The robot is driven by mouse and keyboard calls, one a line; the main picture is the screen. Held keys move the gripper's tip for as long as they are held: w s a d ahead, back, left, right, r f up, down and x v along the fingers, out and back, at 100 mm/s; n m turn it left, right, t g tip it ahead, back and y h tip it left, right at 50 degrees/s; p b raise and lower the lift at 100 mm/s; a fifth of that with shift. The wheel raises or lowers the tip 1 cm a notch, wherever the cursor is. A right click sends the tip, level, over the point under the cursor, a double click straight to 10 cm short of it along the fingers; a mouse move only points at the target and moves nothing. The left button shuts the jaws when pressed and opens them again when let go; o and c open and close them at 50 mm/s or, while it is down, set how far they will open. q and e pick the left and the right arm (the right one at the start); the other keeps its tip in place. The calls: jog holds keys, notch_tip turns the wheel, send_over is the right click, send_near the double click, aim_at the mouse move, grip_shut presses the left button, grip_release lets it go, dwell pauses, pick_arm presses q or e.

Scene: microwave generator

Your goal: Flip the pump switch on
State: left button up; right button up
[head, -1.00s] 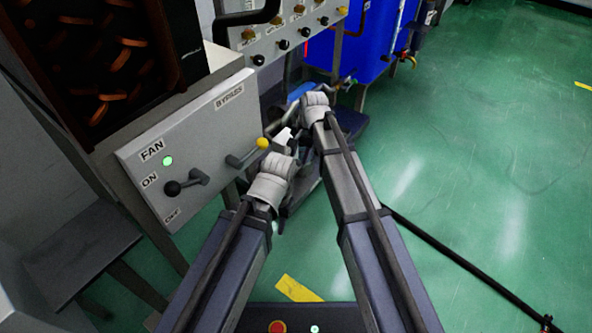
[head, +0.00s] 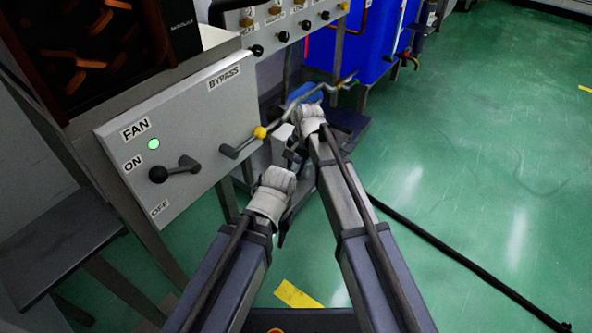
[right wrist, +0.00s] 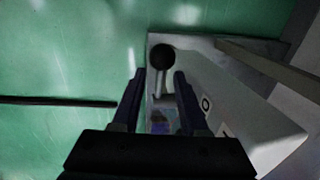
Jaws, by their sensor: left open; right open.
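A light grey switch box (right wrist: 225,95) with "O" and "I" labels fills the right of the right wrist view. Its lever ends in a black ball (right wrist: 161,57). My right gripper (right wrist: 158,88) is open. The lever appears between its two fingers, with the ball beyond the tips; I cannot tell whether they touch. In the head view a small pale box (head: 281,134) shows beside my right gripper (head: 294,152), mostly hidden by the arm. My left gripper (head: 283,234) is lower, open and empty, and mostly hidden by its wrist.
A grey panel (head: 195,115) at left carries a fan lever with a black knob (head: 158,174), a green light (head: 154,144) and a yellow-knobbed bypass lever (head: 260,132). A blue tank (head: 350,55) stands behind. A dark cable (head: 450,250) crosses the open green floor at right.

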grip_shut()
dwell(0.3)
dwell(1.1)
